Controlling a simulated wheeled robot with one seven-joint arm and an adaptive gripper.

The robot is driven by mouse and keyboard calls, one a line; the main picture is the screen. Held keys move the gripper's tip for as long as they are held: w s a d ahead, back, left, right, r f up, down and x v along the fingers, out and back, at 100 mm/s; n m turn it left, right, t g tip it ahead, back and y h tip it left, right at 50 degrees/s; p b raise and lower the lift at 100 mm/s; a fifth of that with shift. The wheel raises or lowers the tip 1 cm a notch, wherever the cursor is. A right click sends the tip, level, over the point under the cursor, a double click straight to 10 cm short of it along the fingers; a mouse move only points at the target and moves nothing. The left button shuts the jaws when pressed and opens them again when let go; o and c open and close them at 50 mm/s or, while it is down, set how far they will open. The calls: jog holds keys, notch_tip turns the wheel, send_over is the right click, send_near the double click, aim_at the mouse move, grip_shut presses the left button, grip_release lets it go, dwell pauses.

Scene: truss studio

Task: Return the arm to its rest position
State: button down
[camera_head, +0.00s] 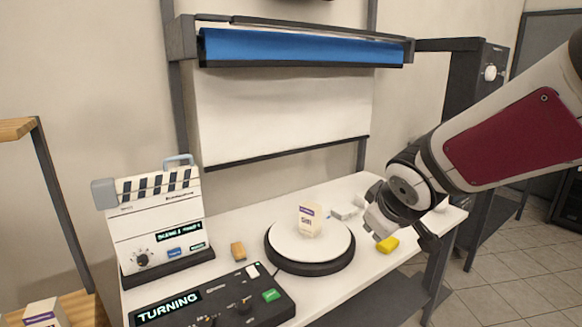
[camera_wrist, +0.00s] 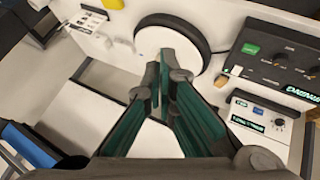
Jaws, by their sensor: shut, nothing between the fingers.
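My arm (camera_head: 500,130) reaches in from the right edge in the head view, with its dark red panel towards the camera. My gripper (camera_head: 385,222) hangs at its end over the right part of the white table (camera_head: 240,228), right of the turntable. In the wrist view my gripper (camera_wrist: 163,62) has its green-sided fingers together with nothing between them. The fingers point towards the turntable (camera_wrist: 150,38) and overlap part of it. In the head view the fingertips are hard to make out against the wrist.
The turntable (camera_head: 285,249) bears a small white box (camera_head: 309,220). A yellow block (camera_head: 387,245) lies just below my gripper. A clapperboard device (camera_head: 160,225), an orange block (camera_head: 238,251) and a "TURNING" console (camera_head: 215,305) stand left. A blue roll (camera_head: 300,46) hangs behind.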

jog(key=s+d+r+m+g, duration=0.1)
jog(key=s+m, duration=0.1)
jog(key=s, duration=0.7)
jog(key=s+d+m+g+p, duration=0.1)
jog(key=s+m, duration=0.1)
jog(key=s, duration=0.7)
jog(key=s+r+m+g, duration=0.1)
jog(key=s+m+g, duration=0.1)
jog(key=s, duration=0.7)
jog(key=shift+d+r+m+y, duration=0.3)
jog(key=shift+d+m, duration=0.1)
jog(key=shift+m, duration=0.2)
dwell(2.4)
